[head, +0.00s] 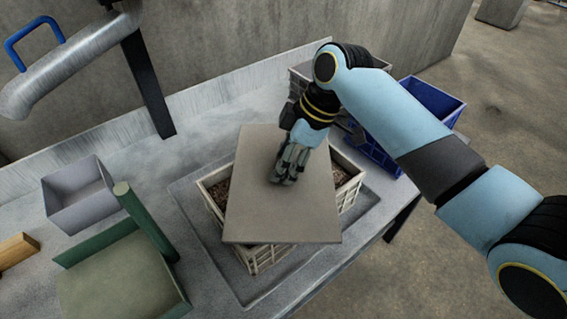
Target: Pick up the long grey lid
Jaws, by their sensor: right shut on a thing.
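The long grey lid (270,215) is a flat rectangular board over a beige slatted crate (345,190) that holds brown grain. The crate's left and right sides show beyond the lid. I cannot tell whether the lid touches the crate's rim. My right gripper (283,178) points down at the middle of the lid and is shut on it, with its fingers at the upper face. The part that the fingers grip is hidden by the gripper. My left gripper is not in view.
The crate stands in a recessed part of the grey counter (200,255). A grey bin (75,205) and a green open box with a post (110,270) stand to the left. A blue crate (435,98) is behind my right arm. A metal pipe (75,60) hangs at upper left.

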